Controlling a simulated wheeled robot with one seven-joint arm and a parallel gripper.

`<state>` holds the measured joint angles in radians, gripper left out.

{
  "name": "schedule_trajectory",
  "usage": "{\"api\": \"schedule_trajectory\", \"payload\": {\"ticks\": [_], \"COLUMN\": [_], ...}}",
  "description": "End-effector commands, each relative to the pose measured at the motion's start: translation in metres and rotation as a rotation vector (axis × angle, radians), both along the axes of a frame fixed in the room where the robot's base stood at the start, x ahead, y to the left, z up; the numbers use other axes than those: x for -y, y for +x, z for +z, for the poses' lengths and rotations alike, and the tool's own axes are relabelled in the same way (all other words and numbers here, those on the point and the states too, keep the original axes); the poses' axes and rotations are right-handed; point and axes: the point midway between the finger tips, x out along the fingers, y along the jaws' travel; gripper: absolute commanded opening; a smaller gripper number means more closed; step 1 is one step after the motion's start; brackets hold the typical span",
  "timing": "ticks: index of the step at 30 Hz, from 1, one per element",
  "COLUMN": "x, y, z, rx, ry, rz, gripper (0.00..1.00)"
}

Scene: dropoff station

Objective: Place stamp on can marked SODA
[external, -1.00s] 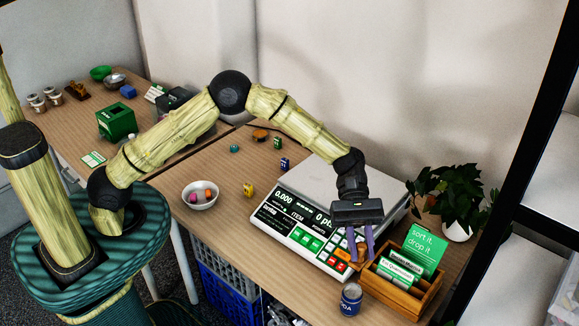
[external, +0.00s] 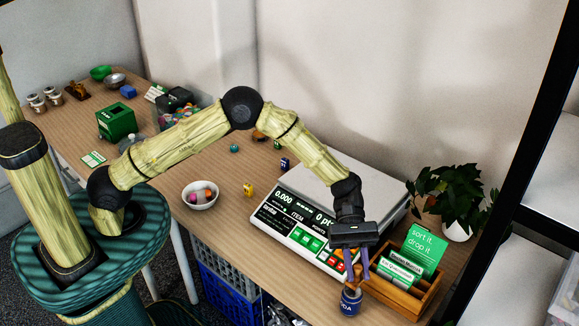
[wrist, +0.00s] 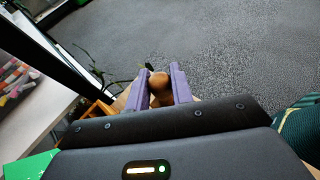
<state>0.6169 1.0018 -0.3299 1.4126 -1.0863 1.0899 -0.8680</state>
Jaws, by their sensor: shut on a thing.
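The can marked SODA (external: 350,304) is a small dark blue can standing near the table's front edge, left of the wooden box. My gripper (external: 356,277) is directly above the can, with its purple fingers shut on the stamp (external: 350,286). In the wrist view, the stamp's rounded brown wooden handle (wrist: 159,84) shows between the two fingers (wrist: 159,90). The stamp's lower end is at the can's top; I cannot tell whether they touch. The can is hidden in the wrist view.
A wooden box (external: 396,297) with green cards stands close on the right. A white scale (external: 300,238) is behind and left of the can. A potted plant (external: 450,192) stands at the right back. A bowl (external: 200,195) sits farther left. The table's front edge is near.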

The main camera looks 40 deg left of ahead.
Motion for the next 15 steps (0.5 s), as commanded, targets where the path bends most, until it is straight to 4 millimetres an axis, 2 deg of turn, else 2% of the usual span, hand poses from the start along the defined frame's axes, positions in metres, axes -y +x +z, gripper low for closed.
{"api": "schedule_trajectory", "payload": {"ticks": [1, 5, 15], "x": [0.000, 0.000, 0.000], "y": [0.000, -0.001, 0.000], "z": [-0.009, -0.024, -0.028], "rx": [-0.004, -0.004, -0.001], "ry": [0.004, 0.002, 0.001], "rz": [0.000, 0.000, 0.001], "gripper": [0.00, 0.00, 0.00]}}
